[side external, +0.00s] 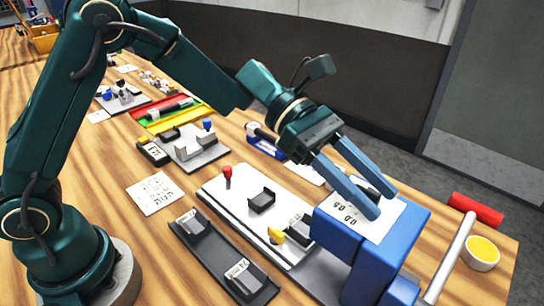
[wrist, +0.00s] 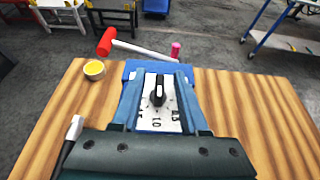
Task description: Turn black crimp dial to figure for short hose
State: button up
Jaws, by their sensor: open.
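The black crimp dial (wrist: 158,92) is an upright ridged knob on a white plate (wrist: 146,118) with printed figures, one looking like 1.0. A pale line shows on the knob; its exact setting is too small to tell. In the side external view the dial (side external: 371,191) sits on top of the blue press (side external: 410,222), partly behind a finger. My gripper (side external: 378,202) is open, its two blue fingers reaching down over the plate. In the wrist view my gripper (wrist: 159,78) has one finger on each side of the knob, with gaps showing. No hose is clearly identifiable.
A red-headed hammer (wrist: 107,42) and a yellow-filled cup (wrist: 94,69) lie beyond the press. A white board (side external: 240,205) with a red knob, a dark tray (side external: 215,250) and a printed card (side external: 155,193) lie left of the press. The table edge is close on the right.

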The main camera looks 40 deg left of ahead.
grip_shut()
jog(key=shift+m+g, duration=0.4)
jog(key=shift+g, duration=0.1)
jog(key=shift+m+g+y, duration=0.4)
jog(key=shift+m+g, duration=1.1)
jog(key=shift+g, duration=0.2)
jog(key=shift+m+g+y, duration=0.4)
jog(key=shift+m+g, duration=0.7)
jog(key=shift+g, duration=0.1)
grip_release()
